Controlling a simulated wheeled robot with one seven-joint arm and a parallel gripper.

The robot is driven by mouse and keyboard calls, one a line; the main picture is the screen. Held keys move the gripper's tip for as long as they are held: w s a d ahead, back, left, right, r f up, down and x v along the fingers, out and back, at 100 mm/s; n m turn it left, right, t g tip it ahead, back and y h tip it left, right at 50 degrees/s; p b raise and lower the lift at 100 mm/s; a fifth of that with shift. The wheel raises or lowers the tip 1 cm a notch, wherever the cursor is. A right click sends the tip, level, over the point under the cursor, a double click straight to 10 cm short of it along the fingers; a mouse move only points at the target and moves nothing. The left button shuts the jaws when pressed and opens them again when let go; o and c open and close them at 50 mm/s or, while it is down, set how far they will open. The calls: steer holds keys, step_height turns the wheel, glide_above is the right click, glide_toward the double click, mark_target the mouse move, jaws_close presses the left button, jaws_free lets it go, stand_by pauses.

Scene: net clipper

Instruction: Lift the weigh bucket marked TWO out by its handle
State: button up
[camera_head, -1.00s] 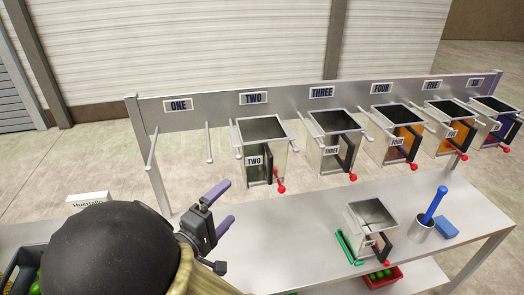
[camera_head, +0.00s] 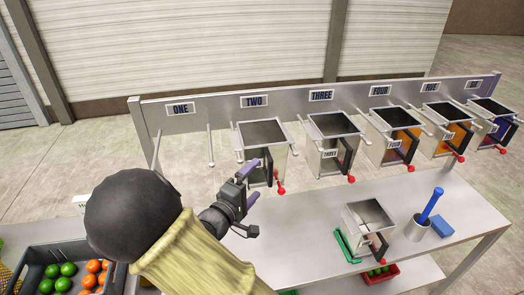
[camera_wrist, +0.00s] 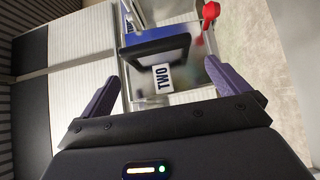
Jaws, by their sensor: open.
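The weigh bucket marked TWO (camera_head: 264,136) hangs on its rails under the TWO sign (camera_head: 254,101). It is a metal box with an open top, a black handle on its front and a red-knobbed lever (camera_head: 281,188) at its lower right. My gripper (camera_head: 252,182) is in front of the bucket, its purple fingers hiding the bucket's label in the head view. In the wrist view the black handle (camera_wrist: 155,47) and the TWO label (camera_wrist: 163,79) lie ahead between my open fingers. The fingers appear apart from the handle, with nothing held.
Bucket THREE (camera_head: 333,133) hangs close on the right, with more buckets beyond it. An empty rail (camera_head: 211,145) is on the left. A loose bucket (camera_head: 369,222), a steel cup with a blue tool (camera_head: 418,231) and a blue block (camera_head: 443,227) stand on the bench.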

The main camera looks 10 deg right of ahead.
mark_target(264, 160)
steer(key=shift+w+d, duration=0.35)
steer(key=shift+d, duration=0.05)
steer(key=p+x, duration=0.3)
steer(key=x, duration=0.2)
steer(key=shift+d+r, duration=0.1)
steer(key=shift+r, duration=0.05)
stand_by(0.4)
steer(key=c, duration=1.1)
steer(key=shift+r, duration=0.1)
